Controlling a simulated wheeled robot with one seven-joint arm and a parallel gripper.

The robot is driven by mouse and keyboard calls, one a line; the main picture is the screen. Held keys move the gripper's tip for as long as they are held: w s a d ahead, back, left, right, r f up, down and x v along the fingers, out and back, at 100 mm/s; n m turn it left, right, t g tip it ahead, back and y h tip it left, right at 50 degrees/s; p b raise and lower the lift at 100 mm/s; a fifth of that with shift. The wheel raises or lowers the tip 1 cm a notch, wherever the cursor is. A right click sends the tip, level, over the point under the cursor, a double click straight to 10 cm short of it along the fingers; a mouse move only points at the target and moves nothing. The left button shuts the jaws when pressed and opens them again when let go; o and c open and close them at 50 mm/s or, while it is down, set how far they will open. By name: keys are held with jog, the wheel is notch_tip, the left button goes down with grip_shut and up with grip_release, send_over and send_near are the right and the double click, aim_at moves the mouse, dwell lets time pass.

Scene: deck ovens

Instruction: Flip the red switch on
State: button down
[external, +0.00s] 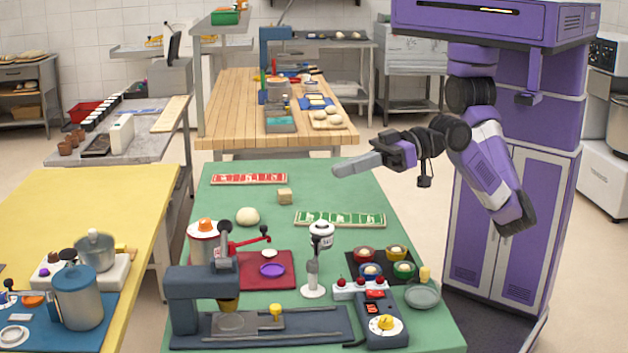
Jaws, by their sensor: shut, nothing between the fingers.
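A dark blue control box (380,318) sits at the front right of the green table. Small red parts (374,308) show on its top, above a yellow knob (385,323); one of them looks like a rocker switch, but its position is too small to tell. A white box with red round buttons (358,290) stands just behind it. My gripper (338,169) is shut and empty, its long grey fingers pointing left above the far right part of the green table, well behind and above the control box.
A dark press (190,300) stands front left on the green table (330,190). A white-and-grey hand blender (320,245) stands upright near the middle. Bowls on a dark tray (350,262) and a grey plate (422,296) sit near the control box. The table's far right is fairly clear.

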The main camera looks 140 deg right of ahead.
aim_at(370, 291)
jog(key=s+a+f+m+g+y, duration=0.1)
jog(key=s+a+f+g+y, duration=0.1)
jog(key=s+f+g, duration=0.3)
jog(key=s+a+f+m+g+y, duration=0.1)
jog(key=s+a+f+g, duration=0.3)
jog(key=f, duration=0.6)
jog(key=shift+s+a+g+y+b, duration=0.4)
jog(key=shift+s+g+y, duration=0.5)
jog(key=shift+s+g, duration=0.15)
jog(key=shift+f, duration=0.2)
jog(key=x, duration=1.3)
jog(key=shift+w+d+f+b, duration=0.2)
jog(key=shift+f+b, duration=0.1)
jog(key=shift+r, duration=0.1)
